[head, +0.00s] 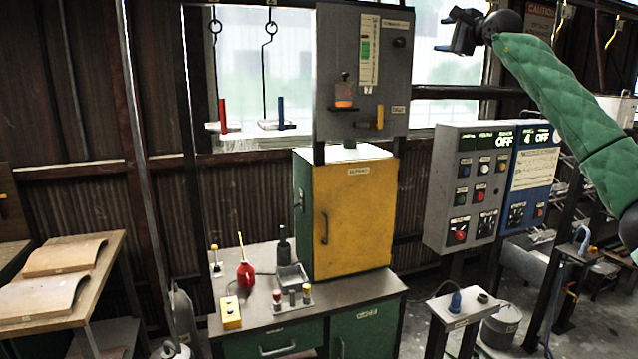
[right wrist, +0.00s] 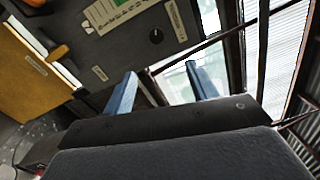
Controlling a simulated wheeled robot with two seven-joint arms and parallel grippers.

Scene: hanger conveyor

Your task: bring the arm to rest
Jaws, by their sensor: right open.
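My right arm, in a green quilted sleeve, comes in from the right of the head view. Its black gripper (head: 450,32) is raised high, in front of the bright window and to the right of the grey gauge panel. In the right wrist view its two blue-grey fingers (right wrist: 162,92) stand apart with nothing between them. The gripper touches nothing that I can see. My left gripper does not show in either view.
A grey panel (head: 327,100) stands above a yellow-doored cabinet (head: 350,215) on a bench (head: 370,287). Hooks (head: 268,60) hang at the left. A grey control box (head: 455,150) and a blue one (head: 533,170) stand below my right arm. A wooden table (head: 60,285) is at far left.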

